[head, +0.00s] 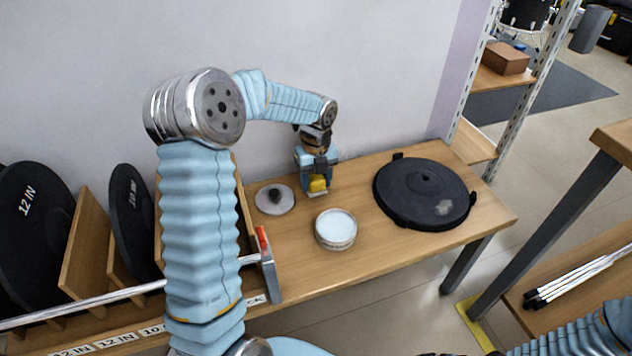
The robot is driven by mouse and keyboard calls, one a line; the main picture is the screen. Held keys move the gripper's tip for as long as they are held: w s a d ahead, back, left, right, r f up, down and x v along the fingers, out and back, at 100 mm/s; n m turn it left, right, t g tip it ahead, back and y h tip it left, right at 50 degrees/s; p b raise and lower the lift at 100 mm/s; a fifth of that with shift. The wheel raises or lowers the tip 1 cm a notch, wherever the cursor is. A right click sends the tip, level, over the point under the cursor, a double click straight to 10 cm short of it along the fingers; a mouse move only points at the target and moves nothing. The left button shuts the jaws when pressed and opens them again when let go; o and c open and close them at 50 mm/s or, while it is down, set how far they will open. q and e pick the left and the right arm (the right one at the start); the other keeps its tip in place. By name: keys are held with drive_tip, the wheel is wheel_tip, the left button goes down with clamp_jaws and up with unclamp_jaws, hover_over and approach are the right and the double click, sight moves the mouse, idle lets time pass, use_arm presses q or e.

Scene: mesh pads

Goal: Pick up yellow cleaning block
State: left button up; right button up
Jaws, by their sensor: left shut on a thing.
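The yellow cleaning block (318,184) is a small yellow piece at the far side of the wooden table, near the wall. My left gripper (318,187) reaches down from above and is shut on it, with the fingers hiding part of it. I cannot tell whether the block touches the table. Part of my right arm (570,332) shows at the lower right; its gripper is outside the view.
A grey disc with a dark knob (265,205) lies left of the gripper. A round white-topped container (336,230) stands in front. A large black round pad holder (424,193) lies to the right. Labelled black discs (30,215) stand in wooden slots at left.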

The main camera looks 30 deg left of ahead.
sight(316, 177)
use_arm(q)
wheel_tip(316, 177, up, 3)
drive_tip(key=s+d+r, duration=0.8)
drive_tip(key=s+r, duration=0.1)
drive_tip(key=s, duration=0.2)
drive_tip(key=shift+s+r, duration=0.2)
drive_tip(key=shift+s, duration=0.05)
drive_tip(key=o, duration=0.4)
drive_tip(key=shift+d, duration=0.1)
drive_tip(key=c, duration=0.3)
drive_tip(key=f+b, duration=0.1)
drive_tip(key=f, duration=0.1)
drive_tip(key=w+d+f+b, duration=0.1)
drive_tip(key=f+b, duration=0.1)
drive_tip(key=f, duration=0.1)
drive_tip(key=w+d+f+b, duration=0.1)
drive_tip(key=f+b, duration=0.1)
drive_tip(key=f, duration=0.1)
drive_tip(key=shift+w+d+f, duration=0.2)
drive_tip(key=shift+d+f, duration=0.05)
drive_tip(key=shift+f+b, duration=0.4)
drive_tip(key=shift+f, duration=0.1)
